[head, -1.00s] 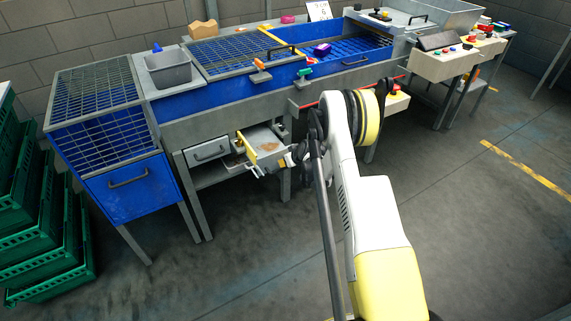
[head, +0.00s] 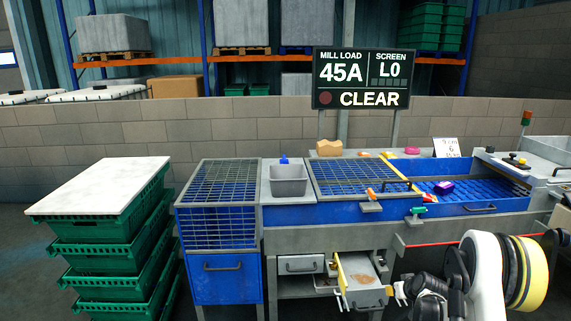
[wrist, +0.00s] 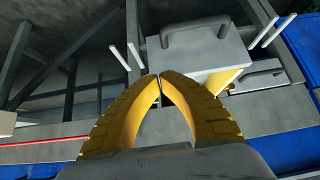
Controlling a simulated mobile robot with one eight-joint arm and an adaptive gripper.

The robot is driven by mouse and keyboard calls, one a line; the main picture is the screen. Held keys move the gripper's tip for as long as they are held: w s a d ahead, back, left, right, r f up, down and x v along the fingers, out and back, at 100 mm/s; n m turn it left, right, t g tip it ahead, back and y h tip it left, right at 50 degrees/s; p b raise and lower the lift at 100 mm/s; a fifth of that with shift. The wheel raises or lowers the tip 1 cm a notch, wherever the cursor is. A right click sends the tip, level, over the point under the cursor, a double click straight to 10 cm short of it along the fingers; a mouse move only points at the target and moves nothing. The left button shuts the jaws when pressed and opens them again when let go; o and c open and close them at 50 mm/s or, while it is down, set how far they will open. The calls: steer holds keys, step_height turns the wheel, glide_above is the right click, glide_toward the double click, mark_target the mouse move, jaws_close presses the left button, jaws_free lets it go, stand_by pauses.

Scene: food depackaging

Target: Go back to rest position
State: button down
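My gripper (wrist: 160,78) shows in the wrist view with its two yellow ribbed fingers drawn together at the tips and nothing visible between them. In the head view my arm is at the lower right, and the fingertips cannot be made out clearly there. A pulled-out grey drawer (head: 366,297) with brown residue inside and a yellow edge is just left of my arm's end. In the wrist view the drawer front with its grey handle (wrist: 196,34) lies beyond the fingertips, apart from them. A shut drawer (head: 301,264) is beside it.
The blue machine (head: 218,284) with grid covers spans the middle. A grey bin (head: 288,187) and a purple block (head: 444,187) are on it. Stacked green crates (head: 110,229) stand at the left. A sign (head: 362,78) reads "45A", "L0" and "CLEAR".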

steer(key=s+a+r, duration=0.4)
steer(key=a+r, duration=0.1)
steer(key=r, duration=0.6)
steer(key=s+a+r, duration=0.4)
steer(key=a+r, duration=0.1)
steer(key=r, duration=0.5)
steer(key=s+a+r+g, duration=0.1)
steer(key=s+a+r, duration=0.6)
steer(key=s+r, duration=0.45)
steer(key=s+a+f, duration=0.1)
steer(key=s+a, duration=0.1)
steer(key=s, duration=0.8)
steer(key=s+a+f, duration=0.1)
steer(key=s+a, duration=0.1)
steer(key=s, duration=0.9)
steer(key=shift+a+m, duration=0.25)
steer(key=shift+m, duration=0.05)
